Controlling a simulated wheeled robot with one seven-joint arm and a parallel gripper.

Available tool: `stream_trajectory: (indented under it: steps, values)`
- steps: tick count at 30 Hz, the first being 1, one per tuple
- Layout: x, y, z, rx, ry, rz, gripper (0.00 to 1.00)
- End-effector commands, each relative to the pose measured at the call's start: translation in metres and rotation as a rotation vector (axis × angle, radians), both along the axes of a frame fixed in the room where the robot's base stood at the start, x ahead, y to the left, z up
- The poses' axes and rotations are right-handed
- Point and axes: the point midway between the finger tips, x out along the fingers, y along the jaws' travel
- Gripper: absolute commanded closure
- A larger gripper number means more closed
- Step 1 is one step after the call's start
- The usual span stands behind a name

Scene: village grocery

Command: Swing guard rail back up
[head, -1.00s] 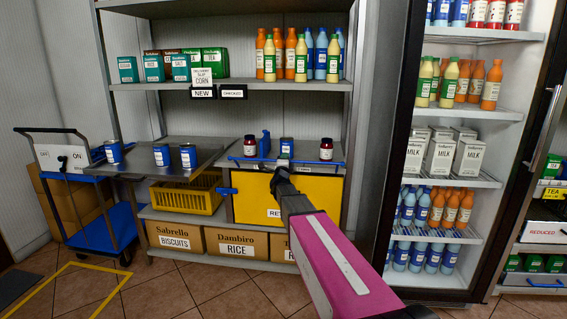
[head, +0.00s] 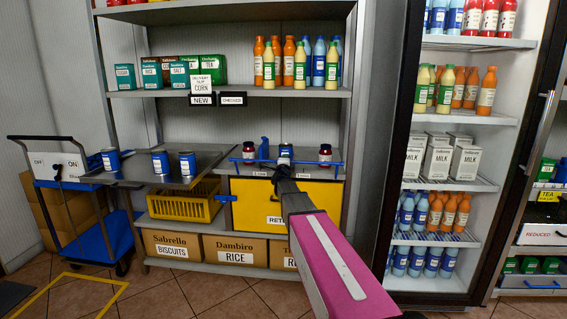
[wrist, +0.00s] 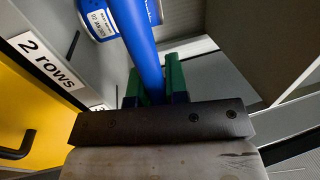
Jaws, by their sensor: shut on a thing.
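The guard rail (head: 318,164) is a thin blue bar across the front edge of the grey middle shelf, in front of two dark red jars and a blue can. In the wrist view the blue rail (wrist: 140,45) runs between the two green fingertips. My gripper (head: 284,166) is shut on the rail near its middle, reaching in from the lower right; it also shows in the wrist view (wrist: 154,85). The arm hides part of the rail and the shelf front. The rail is near the level of the shelf edge, slightly above its labels.
A yellow panel (head: 300,203) with a blue handle is below the shelf. A grey tray (head: 160,175) with several blue cans juts out at left, near a blue trolley (head: 88,250). Bottles and boxes fill the shelf above. A fridge stands at right.

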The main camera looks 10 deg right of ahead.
Motion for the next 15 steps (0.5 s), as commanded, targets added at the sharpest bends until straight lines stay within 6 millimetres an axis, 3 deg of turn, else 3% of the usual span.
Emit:
stream_trajectory:
  steps: [1, 15]
  values:
    - [0.008, -0.005, -0.008, 0.008, 0.015, 0.005, 1.00]
    - [0.032, -0.017, -0.009, 0.010, 0.018, 0.004, 1.00]
